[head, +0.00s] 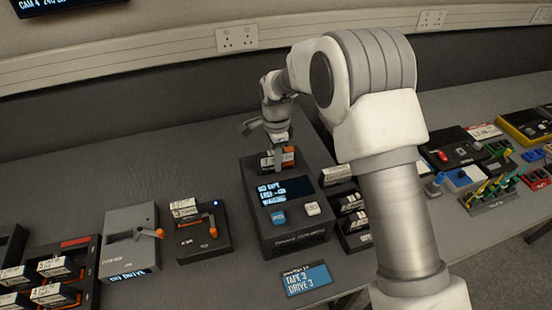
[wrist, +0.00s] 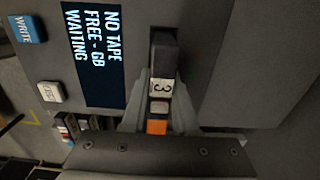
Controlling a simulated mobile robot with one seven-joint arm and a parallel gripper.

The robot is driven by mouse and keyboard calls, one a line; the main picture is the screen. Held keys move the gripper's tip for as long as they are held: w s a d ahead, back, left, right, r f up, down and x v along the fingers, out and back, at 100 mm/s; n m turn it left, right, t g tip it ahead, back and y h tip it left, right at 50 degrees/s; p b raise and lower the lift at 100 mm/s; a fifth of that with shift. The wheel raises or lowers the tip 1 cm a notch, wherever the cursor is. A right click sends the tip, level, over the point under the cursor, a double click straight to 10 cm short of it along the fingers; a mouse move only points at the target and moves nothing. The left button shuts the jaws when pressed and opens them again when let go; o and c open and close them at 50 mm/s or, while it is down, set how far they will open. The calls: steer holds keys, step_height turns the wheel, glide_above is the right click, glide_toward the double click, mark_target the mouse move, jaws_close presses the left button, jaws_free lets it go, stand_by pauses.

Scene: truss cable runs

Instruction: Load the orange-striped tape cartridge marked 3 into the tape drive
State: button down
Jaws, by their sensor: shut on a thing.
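The tape drive (head: 318,229) is a dark grey box in the middle of the table. Its screen (head: 285,191) also shows in the wrist view (wrist: 95,60) and reads "NO TAPE", "FREE - GB", "WAITING". My gripper (head: 278,152) is at the drive's top rear, shut on the orange-striped cartridge (wrist: 161,87). In the wrist view the cartridge sits between both fingers (wrist: 160,105), with a white label marked 3 and an orange band. It is in line with the drive's top face; I cannot tell how deep it sits in any slot.
A rack of cartridges (head: 350,205) stands close to the drive's right. A black unit with a cartridge (head: 203,243), a grey lever unit (head: 130,243) and another cartridge rack (head: 60,290) stand left. A sign (head: 307,279) reads "TAPE 3 DRIVE 3". The back left table is clear.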

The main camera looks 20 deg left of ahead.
steer(key=shift+f+b, duration=0.3)
steer(key=shift+f, duration=0.1)
steer(key=shift+c, duration=1.4)
jaws_free()
